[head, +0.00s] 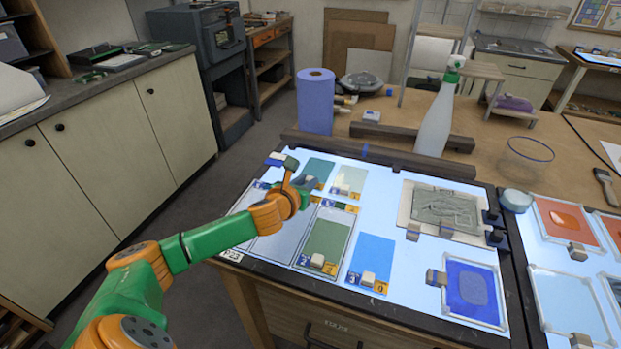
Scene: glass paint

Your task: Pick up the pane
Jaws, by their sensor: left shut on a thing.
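My left gripper (303,182) is shut at the lower end of a dark green pane (319,168) at the back of the lit table. Its jaws cover the spot they grip, apparently the pane's small block. I cannot tell whether the pane is clear of the surface. A pale green pane (350,178) lies just right of it. A grey-green pane (328,240) and a blue pane (374,254) lie nearer, each with a small cream block on its front end. My right gripper is not in view.
A grey relief plate (446,209) and a framed dark blue pane (471,289) lie to the right. A spray bottle (437,119) and a blue roll (315,102) stand behind. Dark bars (412,136) line the back edge. Framed orange panes (566,219) lie at far right.

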